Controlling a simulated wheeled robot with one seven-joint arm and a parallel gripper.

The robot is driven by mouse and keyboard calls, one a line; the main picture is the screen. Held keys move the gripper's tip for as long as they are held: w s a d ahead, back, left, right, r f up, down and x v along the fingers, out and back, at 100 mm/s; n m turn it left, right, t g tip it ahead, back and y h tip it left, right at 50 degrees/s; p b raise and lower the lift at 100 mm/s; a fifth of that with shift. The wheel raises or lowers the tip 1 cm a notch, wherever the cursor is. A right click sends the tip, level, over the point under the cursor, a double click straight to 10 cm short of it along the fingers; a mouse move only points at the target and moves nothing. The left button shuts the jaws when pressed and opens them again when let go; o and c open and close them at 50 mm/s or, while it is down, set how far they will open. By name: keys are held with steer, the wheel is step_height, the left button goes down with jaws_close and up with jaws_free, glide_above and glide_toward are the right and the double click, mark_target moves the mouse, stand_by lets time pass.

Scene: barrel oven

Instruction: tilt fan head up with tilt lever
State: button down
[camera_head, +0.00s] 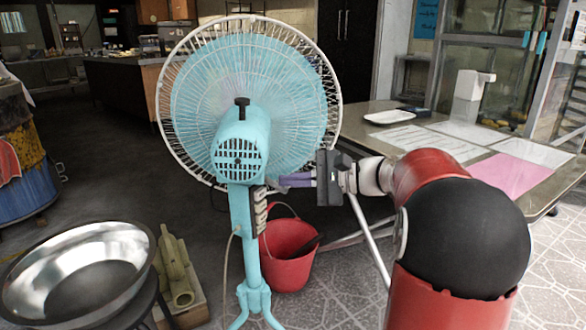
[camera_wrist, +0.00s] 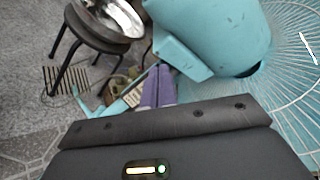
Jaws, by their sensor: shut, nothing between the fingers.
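The teal fan stands upright with its back to the head view. Its motor head (camera_head: 240,145) has a black knob (camera_head: 242,103) on top, and its round white wire cage (camera_head: 163,95) lies beyond. My gripper (camera_head: 282,181) is shut and empty, its purple fingers pointing left just right of the fan neck (camera_head: 238,192), below the motor head. In the wrist view the gripper (camera_wrist: 158,72) shows its fingers side by side, close to the teal neck part (camera_wrist: 182,58) under the head (camera_wrist: 215,30). I cannot tell whether they touch it. I cannot make out a separate tilt lever.
A red bucket (camera_head: 288,262) stands behind the fan pole, right of it. A steel bowl (camera_head: 135,245) rests on a black stool at lower left. A table (camera_head: 385,138) with papers and a white tray (camera_head: 389,116) stands at right.

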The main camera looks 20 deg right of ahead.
step_height(320, 180, up, 6)
steer(key=n+g+h+p, duration=0.4)
steer(key=n+g, duration=0.1)
steer(key=n, duration=0.7)
steer(key=n+h+p, duration=0.3)
steer(key=n+h, duration=0.2)
steer(key=n, duration=0.5)
glide_toward(287, 190)
steer(key=w+a+f+b, duration=0.1)
steer(key=w+a+f, duration=0.2)
steer(key=f, duration=0.2)
steer(key=shift+w+g, duration=0.25)
steer(key=shift+g, duration=0.15)
steer(key=shift+a+f+b, duration=0.1)
steer(key=shift+f+b, duration=0.05)
steer(key=shift+b, duration=0.15)
steer(key=f+b, duration=0.1)
steer(key=b, duration=0.1)
steer(key=f+t+y+b, duration=0.1)
steer(key=b, duration=0.2)
steer(key=f+b, duration=0.2)
steer(key=shift+w+a+t+b, duration=0.2)
steer(key=shift+a+t+b, duration=0.05)
steer(key=shift+t+b, duration=0.15)
steer(key=shift+r, duration=0.25)
